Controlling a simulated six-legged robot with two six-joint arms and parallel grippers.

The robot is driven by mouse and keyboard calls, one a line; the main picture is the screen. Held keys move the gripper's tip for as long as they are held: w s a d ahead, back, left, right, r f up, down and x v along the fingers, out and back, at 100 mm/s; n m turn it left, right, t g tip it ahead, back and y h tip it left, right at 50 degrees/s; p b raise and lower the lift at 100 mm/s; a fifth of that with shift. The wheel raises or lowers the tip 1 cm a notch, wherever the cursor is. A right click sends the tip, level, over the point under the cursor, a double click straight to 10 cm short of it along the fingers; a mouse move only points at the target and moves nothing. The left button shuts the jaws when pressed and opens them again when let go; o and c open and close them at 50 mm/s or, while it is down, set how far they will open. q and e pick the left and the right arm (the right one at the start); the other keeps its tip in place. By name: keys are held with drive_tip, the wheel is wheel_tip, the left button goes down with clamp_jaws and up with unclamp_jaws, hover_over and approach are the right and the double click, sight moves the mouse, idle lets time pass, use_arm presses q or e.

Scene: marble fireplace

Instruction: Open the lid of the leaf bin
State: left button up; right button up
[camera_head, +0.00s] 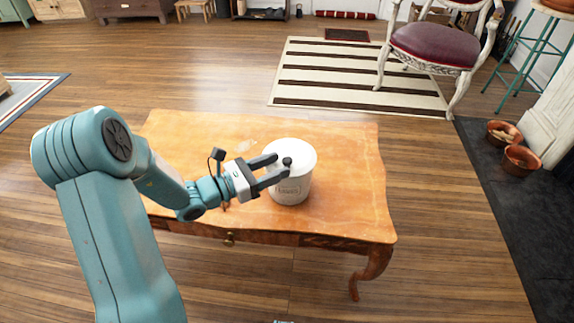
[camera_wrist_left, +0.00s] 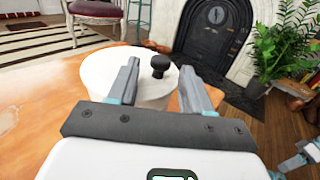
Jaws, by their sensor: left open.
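The leaf bin (camera_head: 291,190) is a white round canister standing upright on the wooden table, with dark lettering on its side. Its white lid (camera_head: 300,151) is on top, with a small dark knob (camera_head: 287,161) at the middle. My left gripper (camera_head: 281,167) is open, its two dark fingers reaching over the lid from the left. In the left wrist view the knob (camera_wrist_left: 160,65) stands between and slightly beyond the open fingertips, apart from both. The lid (camera_wrist_left: 100,70) looks closed on the bin.
The wooden table (camera_head: 350,200) has bare room around the bin. A chair with a dark red seat (camera_head: 435,45) and a striped rug (camera_head: 340,75) are behind it. Copper bowls (camera_head: 520,160) sit on the dark hearth at right. A plant (camera_wrist_left: 280,50) shows in the left wrist view.

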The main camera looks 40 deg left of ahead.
sight(287, 159)
use_arm(q)
drive_tip(key=shift+b+x, duration=0.3)
drive_tip(key=shift+x, duration=1.7)
use_arm(e)
drive_tip(key=shift+w+d+f, duration=0.1)
drive_tip(key=shift+f, duration=0.3)
